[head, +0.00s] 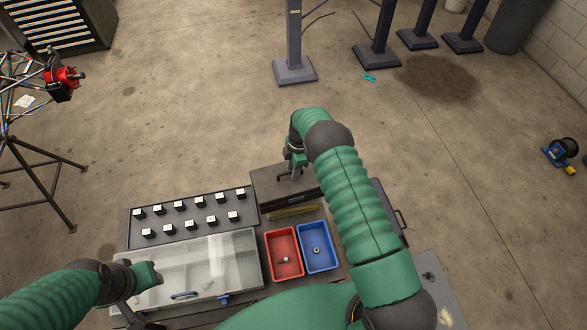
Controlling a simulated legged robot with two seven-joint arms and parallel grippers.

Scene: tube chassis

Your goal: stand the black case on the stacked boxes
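A dark grey flat-topped box (268,182) with a black front stands at the back of the work table, just right of the black rack. I cannot tell whether it is one box or a stack. A dark case with a handle (400,219) is at the table's right side, partly hidden behind my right arm. My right gripper (290,176) points down over the top of the grey box; whether it touches it is unclear. My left gripper (150,318) is low at the left, by the clear-lidded box, and its fingers are hard to make out.
A black rack (186,206) holds several small white-topped blocks. The clear-lidded box (205,268) lies in front of it. A red bin (271,243) and a blue bin (326,232) hold small parts. A tube frame (40,180) stands at the left; open floor lies beyond.

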